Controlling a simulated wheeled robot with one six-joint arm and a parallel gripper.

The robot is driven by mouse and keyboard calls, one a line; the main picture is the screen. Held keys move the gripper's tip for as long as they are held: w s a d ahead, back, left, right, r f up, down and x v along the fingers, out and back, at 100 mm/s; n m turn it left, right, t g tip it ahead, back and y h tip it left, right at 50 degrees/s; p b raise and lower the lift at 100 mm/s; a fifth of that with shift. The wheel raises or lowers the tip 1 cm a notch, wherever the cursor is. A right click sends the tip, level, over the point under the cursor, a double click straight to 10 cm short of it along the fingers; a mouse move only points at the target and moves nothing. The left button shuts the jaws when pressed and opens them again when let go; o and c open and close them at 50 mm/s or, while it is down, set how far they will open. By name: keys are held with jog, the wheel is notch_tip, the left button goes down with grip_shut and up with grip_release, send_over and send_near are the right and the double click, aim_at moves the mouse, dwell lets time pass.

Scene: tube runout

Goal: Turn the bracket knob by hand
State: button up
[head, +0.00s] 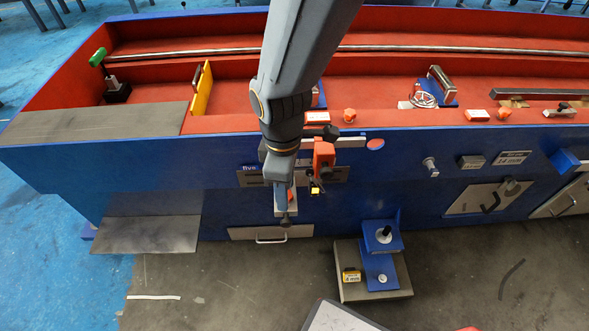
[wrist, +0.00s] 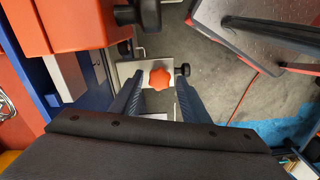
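The bracket knob (wrist: 160,79) is an orange-red star-shaped knob on a pale metal bracket plate (wrist: 137,68), at the middle of the wrist view. My gripper (wrist: 160,83) is open, with one dark finger on either side of the knob. Small gaps seem to show between the fingers and the knob; contact cannot be told for sure. In the head view my gripper (head: 281,194) points down at the front of the blue machine, beside an orange-red device (head: 324,155). The orange knob is hidden there behind my arm, while the bracket's lower edge (head: 292,206) shows.
A black knob (wrist: 184,70) sits at the bracket's right end. The orange-red housing (wrist: 62,22) is close at upper left in the wrist view. A blue stepped stand (head: 380,260) is on the floor below.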

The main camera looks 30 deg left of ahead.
jog(key=shift+r, duration=0.15)
jog(key=shift+r+p, duration=0.95)
jog(key=shift+p, duration=0.05)
